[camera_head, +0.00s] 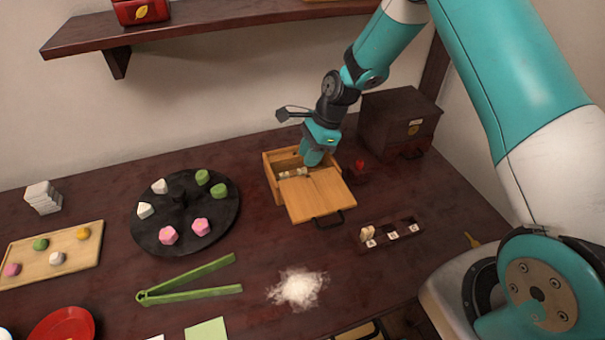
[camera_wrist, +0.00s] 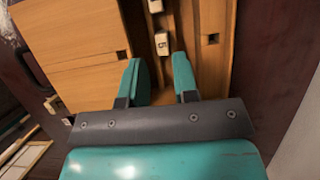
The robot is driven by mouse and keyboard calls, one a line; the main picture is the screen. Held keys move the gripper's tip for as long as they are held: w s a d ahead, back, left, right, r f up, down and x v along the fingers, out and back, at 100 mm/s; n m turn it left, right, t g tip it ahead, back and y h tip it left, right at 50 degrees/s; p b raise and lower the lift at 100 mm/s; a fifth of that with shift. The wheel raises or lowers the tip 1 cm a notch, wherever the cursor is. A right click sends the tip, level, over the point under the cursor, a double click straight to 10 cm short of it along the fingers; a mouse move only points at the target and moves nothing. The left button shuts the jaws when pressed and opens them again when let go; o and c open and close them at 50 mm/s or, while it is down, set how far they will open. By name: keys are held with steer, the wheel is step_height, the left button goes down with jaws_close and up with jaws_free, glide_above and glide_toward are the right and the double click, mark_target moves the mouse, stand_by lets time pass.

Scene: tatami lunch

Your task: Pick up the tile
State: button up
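A small white tile (camera_wrist: 162,43) with a dark mark lies in the open part of a wooden box (camera_wrist: 210,38). A second pale tile (camera_wrist: 155,6) lies further along the same compartment. In the head view, pale pieces (camera_head: 293,173) show inside the box (camera_head: 271,180); their marks are too small to read. My gripper (camera_wrist: 158,62) is open, with a clear gap between its two teal fingers. The marked tile shows just beyond the fingertips, in line with the gap. In the head view my gripper (camera_head: 312,158) is down at the box's back right, and its fingertips are hard to see.
The box's wooden lid (camera_head: 315,193) is slid toward the front. A dark rack (camera_head: 404,236) with light pieces stands front right. A dark chest (camera_head: 400,120) stands behind right. A black round tray (camera_head: 190,240) with sweets and green tongs (camera_head: 190,294) lie left.

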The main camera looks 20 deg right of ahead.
mark_target(302, 169)
steer(key=x, duration=0.5)
steer(key=shift+w+d, duration=0.1)
steer(key=shift+d, duration=0.05)
jaws_close()
steer(key=shift+r, duration=0.15)
